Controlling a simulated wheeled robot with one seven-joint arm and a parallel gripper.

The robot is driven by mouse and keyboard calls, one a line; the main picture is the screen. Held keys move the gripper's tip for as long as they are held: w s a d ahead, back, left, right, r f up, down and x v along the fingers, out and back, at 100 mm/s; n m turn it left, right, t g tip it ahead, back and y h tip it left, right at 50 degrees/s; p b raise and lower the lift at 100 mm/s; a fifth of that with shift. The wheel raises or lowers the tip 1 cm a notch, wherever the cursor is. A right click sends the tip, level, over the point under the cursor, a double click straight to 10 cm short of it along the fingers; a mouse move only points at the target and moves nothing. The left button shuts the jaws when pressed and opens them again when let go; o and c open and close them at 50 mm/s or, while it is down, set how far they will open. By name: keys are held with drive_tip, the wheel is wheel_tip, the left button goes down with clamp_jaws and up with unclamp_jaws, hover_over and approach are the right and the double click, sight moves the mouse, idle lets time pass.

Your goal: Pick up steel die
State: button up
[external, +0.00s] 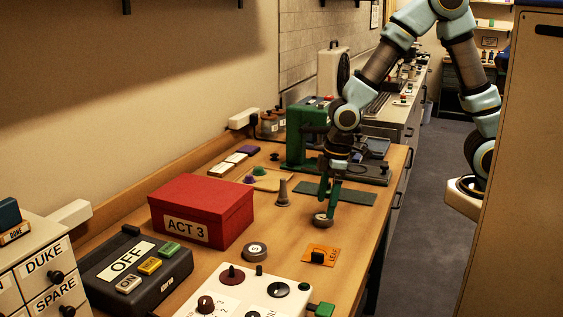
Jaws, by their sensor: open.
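A small round grey metal piece (322,220), which looks like the steel die, lies on the wooden table. My gripper (329,205) points down right over it, with its green fingers open. The fingertips are at or just above the piece's top, and I cannot tell whether they touch it. Another round grey piece (255,251), with a pale lettered top, lies nearer the camera, beside the red box.
A red box (204,212) marked ACT 3 stands left. A grey peg (283,194) stands upright left of my gripper. A green press (305,135) and a dark green mat (336,192) are behind. An orange tag (321,254), a white knob panel (260,294) and an OFF box (137,270) are in front.

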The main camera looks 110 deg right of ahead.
sight(323, 217)
drive_tip(key=shift+w+d+f, duration=0.1)
drive_tip(key=shift+w+f, duration=0.1)
drive_tip(key=shift+f, duration=1.65)
drive_tip(key=shift+c, duration=0.2)
clamp_jaws()
